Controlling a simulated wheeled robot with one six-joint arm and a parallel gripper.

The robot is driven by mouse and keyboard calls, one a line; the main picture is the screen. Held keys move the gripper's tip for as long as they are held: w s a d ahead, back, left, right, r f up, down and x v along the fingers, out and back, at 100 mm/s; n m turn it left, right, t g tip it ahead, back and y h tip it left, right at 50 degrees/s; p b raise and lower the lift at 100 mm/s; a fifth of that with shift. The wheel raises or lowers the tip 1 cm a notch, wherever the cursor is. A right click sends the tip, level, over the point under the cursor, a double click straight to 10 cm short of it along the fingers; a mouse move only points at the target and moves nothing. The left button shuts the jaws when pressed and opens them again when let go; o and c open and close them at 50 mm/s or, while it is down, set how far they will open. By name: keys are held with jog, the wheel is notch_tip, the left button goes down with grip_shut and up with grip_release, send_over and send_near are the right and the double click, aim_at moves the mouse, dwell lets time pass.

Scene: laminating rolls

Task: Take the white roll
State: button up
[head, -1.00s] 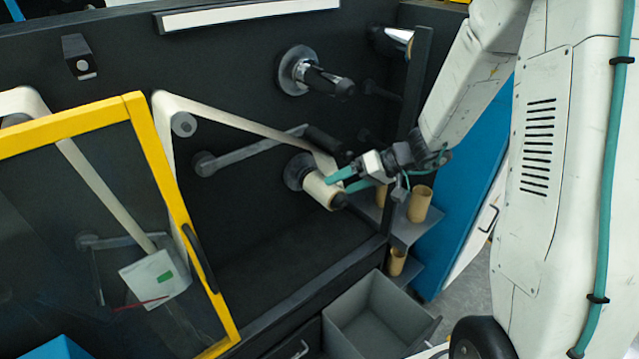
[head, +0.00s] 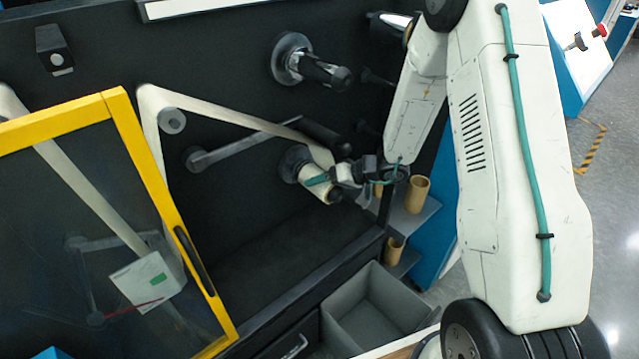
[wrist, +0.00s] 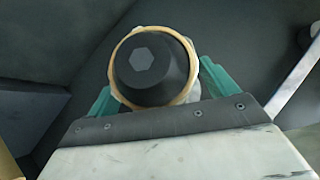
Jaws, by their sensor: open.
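The white roll (head: 314,181) sits on a dark spindle on the black machine wall, with a white web running to it from the upper left. In the wrist view I see the roll end-on as a white body with a tan core rim (wrist: 190,90) around a black hub (wrist: 150,68) with a hexagonal centre. My gripper (head: 322,184) is at the roll's front end. Its teal fingers (wrist: 158,92) stand apart on either side of the roll. I cannot tell whether they touch it. My wrist hides part of the roll's front in the head view.
An empty dark spindle (head: 318,71) is above. A grey roller arm (head: 245,146) is left of the roll. Tan cores (head: 416,194) stand on grey shelves at right. A grey bin (head: 368,312) is below. A yellow-framed door (head: 150,180) stands at left.

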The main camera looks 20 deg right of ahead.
jog(key=c, duration=1.1)
jog(key=shift+c, duration=0.2)
jog(key=shift+r, duration=0.1)
